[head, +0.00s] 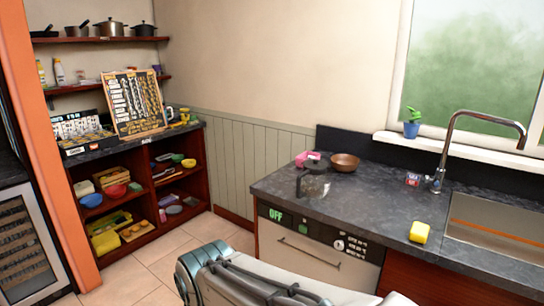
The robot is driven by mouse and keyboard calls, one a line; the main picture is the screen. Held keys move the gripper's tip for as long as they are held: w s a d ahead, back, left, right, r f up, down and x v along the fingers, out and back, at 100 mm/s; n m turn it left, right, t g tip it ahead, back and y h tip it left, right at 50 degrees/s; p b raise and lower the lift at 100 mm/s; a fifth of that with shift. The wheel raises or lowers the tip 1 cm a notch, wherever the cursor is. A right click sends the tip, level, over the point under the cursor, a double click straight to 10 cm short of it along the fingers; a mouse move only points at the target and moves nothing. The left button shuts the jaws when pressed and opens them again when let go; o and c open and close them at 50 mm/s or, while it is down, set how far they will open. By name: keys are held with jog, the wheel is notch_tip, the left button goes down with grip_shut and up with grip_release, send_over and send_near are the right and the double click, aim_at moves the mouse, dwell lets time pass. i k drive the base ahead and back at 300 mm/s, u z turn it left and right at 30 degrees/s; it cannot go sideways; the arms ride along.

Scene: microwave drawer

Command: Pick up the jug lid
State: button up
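A clear glass jug (312,186) seems to stand on the dark counter, near its left end. A dark round piece (316,164) shows at its top and looks like the jug lid; it is small, and I cannot tell whether it is seated on the jug. My gripper is not in view. Only parts of my own arm or body show at the bottom, in front of the counter and well below the jug.
A brown bowl (345,162) and a pink item (305,157) are close to the lid. A yellow sponge (419,232) lies near the sink (495,222). The microwave drawer (318,258) looks shut under the counter (370,200). Mid-counter is mostly clear.

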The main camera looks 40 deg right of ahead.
aim_at(312, 164)
jog(key=z, duration=0.6)
jog(key=i, duration=1.15)
jog(key=z, duration=0.95)
